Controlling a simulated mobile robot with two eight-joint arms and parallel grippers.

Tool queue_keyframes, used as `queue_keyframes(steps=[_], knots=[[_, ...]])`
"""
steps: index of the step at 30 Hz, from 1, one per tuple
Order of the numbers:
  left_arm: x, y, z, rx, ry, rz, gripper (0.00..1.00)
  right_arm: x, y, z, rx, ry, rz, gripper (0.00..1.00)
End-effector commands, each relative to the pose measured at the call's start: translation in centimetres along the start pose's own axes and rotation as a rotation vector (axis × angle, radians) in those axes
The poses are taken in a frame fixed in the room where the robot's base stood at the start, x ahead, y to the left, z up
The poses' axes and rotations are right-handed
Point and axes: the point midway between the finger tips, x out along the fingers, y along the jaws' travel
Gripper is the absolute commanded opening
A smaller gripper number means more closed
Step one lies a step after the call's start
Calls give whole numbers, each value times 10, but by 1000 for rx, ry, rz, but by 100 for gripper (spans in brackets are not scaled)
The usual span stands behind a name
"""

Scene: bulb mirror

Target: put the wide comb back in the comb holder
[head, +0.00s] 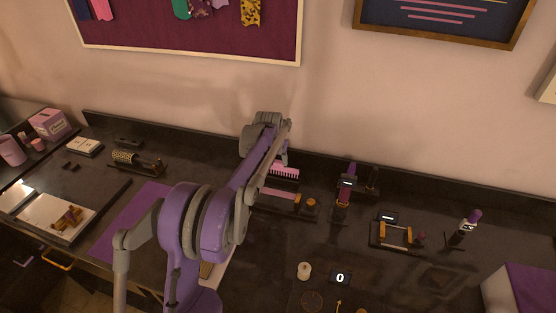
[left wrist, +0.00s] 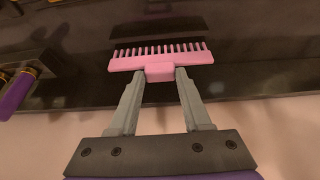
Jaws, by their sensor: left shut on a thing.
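The wide comb (left wrist: 160,56) is pink, with its teeth pointing away from my gripper in the left wrist view. My left gripper (left wrist: 160,76) is shut on the tab at the middle of its back. In the head view the comb (head: 285,172) shows just right of my left arm, near the wall, above a dark holder (head: 291,213) with a pink strip across it. My arm hides part of the holder and most of the gripper there. I cannot tell whether comb and holder touch. My right gripper is not in view.
A purple-handled item (head: 346,182) on a stand is right of the holder. Further right are a small dark rack (head: 397,236) and a purple-topped bottle (head: 467,226). A round brush (head: 125,158) lies left. A low dark ledge runs along the wall.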

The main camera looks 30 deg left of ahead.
Motion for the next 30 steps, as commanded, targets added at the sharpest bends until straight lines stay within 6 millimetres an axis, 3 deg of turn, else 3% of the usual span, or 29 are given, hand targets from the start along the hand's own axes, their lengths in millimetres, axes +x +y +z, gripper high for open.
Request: queue_keyframes(steps=[30], knots=[[21,0,9,0,-1,0,0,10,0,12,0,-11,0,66]])
